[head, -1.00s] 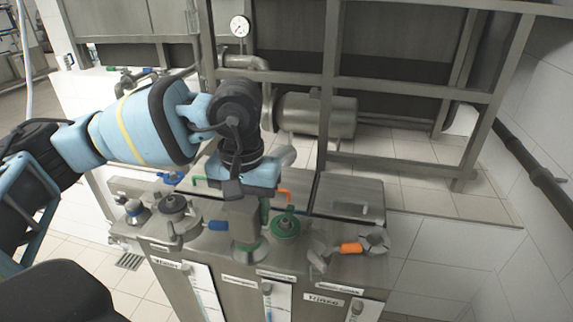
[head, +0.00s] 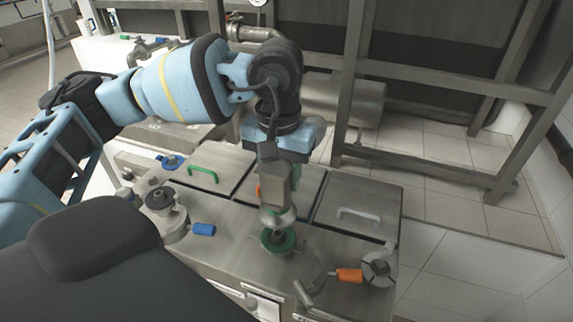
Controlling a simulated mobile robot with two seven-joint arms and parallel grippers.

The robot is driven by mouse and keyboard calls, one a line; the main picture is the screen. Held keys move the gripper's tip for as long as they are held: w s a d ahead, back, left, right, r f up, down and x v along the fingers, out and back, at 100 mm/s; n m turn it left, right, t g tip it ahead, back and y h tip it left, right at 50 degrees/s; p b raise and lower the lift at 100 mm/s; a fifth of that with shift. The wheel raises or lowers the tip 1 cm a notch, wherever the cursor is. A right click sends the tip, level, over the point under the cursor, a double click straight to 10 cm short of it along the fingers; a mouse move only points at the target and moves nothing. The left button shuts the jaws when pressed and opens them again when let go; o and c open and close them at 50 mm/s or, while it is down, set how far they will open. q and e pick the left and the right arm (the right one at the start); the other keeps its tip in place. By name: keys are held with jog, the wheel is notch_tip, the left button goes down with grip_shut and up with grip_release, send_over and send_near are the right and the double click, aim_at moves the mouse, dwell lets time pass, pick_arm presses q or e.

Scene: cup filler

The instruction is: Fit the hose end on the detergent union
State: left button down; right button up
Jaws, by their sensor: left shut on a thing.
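My left gripper (head: 273,190) points down over the steel cabinet and is shut on the hose end (head: 277,216), a grey metal fitting with a round rim. A green part shows just behind the gripper. A union with a green ring (head: 280,246) and a dark centre is directly below the hose end, in the middle of the cabinet top. The two overlap in the picture, and I cannot tell whether they touch. I take this union to be the detergent one, but no readable label confirms it. My right gripper is not in view.
A union (head: 160,203) with a blue lever (head: 203,229) stands to the left. Another union (head: 379,269) with an orange lever (head: 348,275) is at the right. Lids with a green handle (head: 203,174) and a white handle (head: 358,213) lie behind. Steel frame posts rise at the back.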

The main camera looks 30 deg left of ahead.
aim_at(278, 211)
pick_arm(q)
jog(key=shift+s, duration=0.15)
jog(key=shift+f+b, duration=0.55)
jog(key=shift+f, duration=1.35)
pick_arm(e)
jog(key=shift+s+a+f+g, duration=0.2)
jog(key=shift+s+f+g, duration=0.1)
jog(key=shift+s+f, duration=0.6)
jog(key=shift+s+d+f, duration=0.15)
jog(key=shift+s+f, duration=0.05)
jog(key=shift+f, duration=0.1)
pick_arm(q)
jog(key=shift+f+b, duration=0.4)
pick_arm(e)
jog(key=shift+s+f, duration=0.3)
pick_arm(q)
jog(key=shift+f+b, duration=0.7)
jog(key=shift+f, duration=0.6)
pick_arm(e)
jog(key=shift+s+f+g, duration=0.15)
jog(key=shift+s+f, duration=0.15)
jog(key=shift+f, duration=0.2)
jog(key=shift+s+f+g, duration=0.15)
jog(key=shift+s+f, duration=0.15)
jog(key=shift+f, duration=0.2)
